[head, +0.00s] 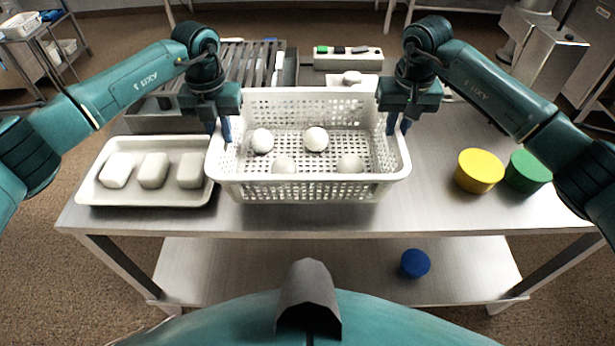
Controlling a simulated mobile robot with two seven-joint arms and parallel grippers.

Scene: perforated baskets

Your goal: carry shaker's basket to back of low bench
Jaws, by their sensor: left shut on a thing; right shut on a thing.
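A white perforated basket (297,190) with several white round balls (316,139) in it is at the middle of the metal bench (440,205). My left gripper (219,131) is shut on the basket's left rim. My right gripper (398,126) is shut on its right rim. The basket looks level; I cannot tell whether its base touches the bench top. No shaker can be named with certainty.
A white tray (88,190) with three white blocks is close to the basket's left. A grey slatted rack (240,62) and a pale box with buttons (348,60) are behind. Yellow (480,171) and green (528,172) cylinders stand right. A blue cylinder (415,263) is on the lower shelf.

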